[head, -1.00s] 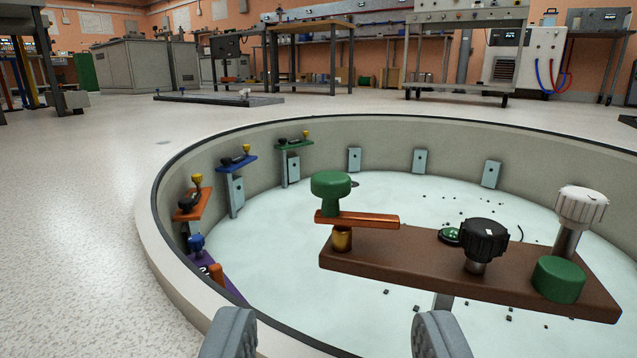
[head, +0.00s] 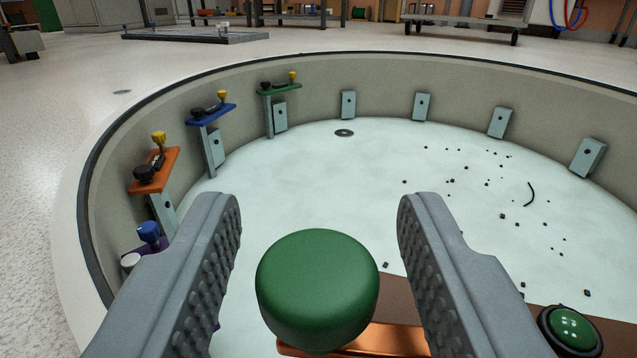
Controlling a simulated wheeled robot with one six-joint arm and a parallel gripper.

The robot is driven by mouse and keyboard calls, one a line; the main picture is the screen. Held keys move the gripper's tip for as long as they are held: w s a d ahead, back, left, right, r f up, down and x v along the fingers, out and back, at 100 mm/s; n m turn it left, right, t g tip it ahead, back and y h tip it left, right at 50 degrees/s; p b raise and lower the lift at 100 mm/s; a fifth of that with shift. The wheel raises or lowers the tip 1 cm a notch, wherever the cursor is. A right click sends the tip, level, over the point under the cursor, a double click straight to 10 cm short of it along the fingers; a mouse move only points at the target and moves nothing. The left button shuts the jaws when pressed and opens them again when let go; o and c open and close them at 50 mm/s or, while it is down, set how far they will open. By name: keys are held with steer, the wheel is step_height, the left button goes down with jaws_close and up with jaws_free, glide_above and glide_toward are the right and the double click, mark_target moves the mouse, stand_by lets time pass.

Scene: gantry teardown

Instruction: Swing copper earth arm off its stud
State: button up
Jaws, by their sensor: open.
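The copper earth arm (head: 375,343) shows as a shiny copper strip at the bottom of the view. A green round knob (head: 317,290) stands on its left end and hides part of it. The stud is not in sight. The brown board (head: 485,312) lies beneath and to the right. My gripper (head: 318,220) is open, with one ribbed grey finger on each side of the green knob. There are visible gaps between the knob and both fingers.
A green domed button (head: 573,330) in a black ring sits on the board at lower right. The round pit wall (head: 330,95) curves around. Orange (head: 155,170), blue (head: 212,114) and green (head: 278,89) brackets with knobs stand along its left side. Dark bits litter the pale pit floor (head: 330,165).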

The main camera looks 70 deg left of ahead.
steer(key=shift+w+a, duration=0.1)
steer(key=c, duration=0.9)
